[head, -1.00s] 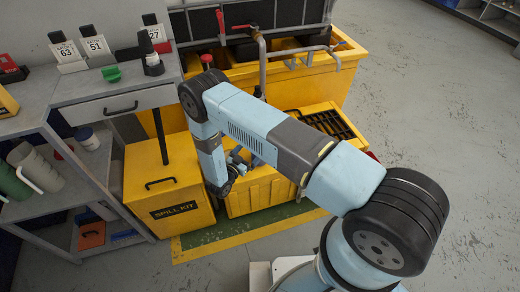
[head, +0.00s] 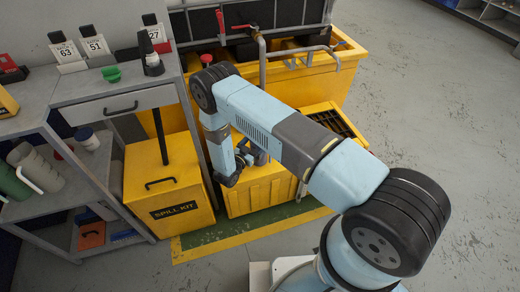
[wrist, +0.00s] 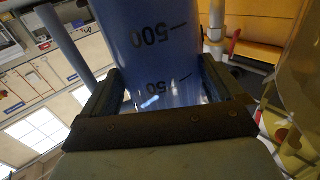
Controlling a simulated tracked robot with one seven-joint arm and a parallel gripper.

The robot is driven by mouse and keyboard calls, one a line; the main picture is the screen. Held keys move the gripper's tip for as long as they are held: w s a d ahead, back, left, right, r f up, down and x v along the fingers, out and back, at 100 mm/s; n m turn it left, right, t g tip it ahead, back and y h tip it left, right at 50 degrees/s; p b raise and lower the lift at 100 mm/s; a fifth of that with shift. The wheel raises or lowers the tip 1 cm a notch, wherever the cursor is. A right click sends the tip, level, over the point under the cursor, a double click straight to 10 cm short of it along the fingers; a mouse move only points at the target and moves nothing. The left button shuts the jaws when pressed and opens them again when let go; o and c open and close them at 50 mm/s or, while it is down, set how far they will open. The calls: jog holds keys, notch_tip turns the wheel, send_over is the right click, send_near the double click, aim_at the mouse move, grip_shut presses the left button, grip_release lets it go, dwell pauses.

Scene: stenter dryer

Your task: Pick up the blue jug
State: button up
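The blue jug (wrist: 150,55) fills the space between the fingers of my gripper (wrist: 163,95) in the wrist view, with dark "500" markings on its wall. Both fingers lie close against its sides, and the gripper looks shut on it. In the head view my gripper (head: 246,158) is low in front of the yellow tank, above the yellow bin. Only a small blue part of the jug (head: 259,154) shows there, partly hidden by my arm.
A yellow spill kit box (head: 170,190) stands left of the gripper, beside a grey shelf unit (head: 75,200) holding jugs. The yellow bin (head: 258,190) is just below. Pipes (head: 262,60) rise behind. Open floor (head: 440,110) lies to the right.

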jog(key=c, duration=0.8)
jog(key=shift+r, duration=0.1)
jog(key=shift+c, duration=0.2)
